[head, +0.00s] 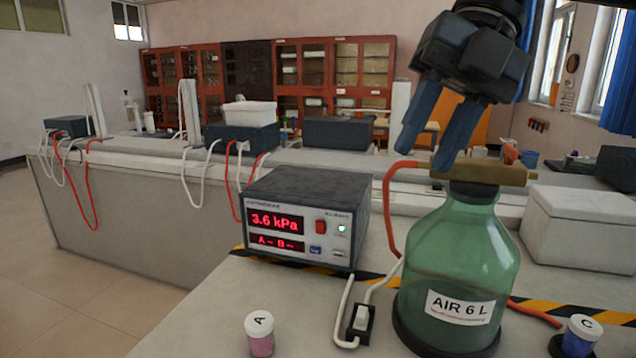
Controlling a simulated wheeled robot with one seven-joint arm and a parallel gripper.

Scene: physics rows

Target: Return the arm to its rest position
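My gripper (427,158) is at the upper right in the head view, with its black body on top and two blue fingers pointing down and slightly left. The fingers are apart, and nothing shows held between them. The fingertips appear close to the left end of a brown bar-shaped fitting (500,174) on the neck of a green glass bottle (465,255) labelled "AIR 6 L". I cannot tell whether they touch it. Most of my arm is out of the picture.
A pressure meter (305,215) reading 3.6 kPa stands left of the bottle. A red hose (389,215) rises beside the bottle. A switch (361,318), a pink vial A (260,340) and a blue vial C (580,335) are in front. A white box (580,228) is at right.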

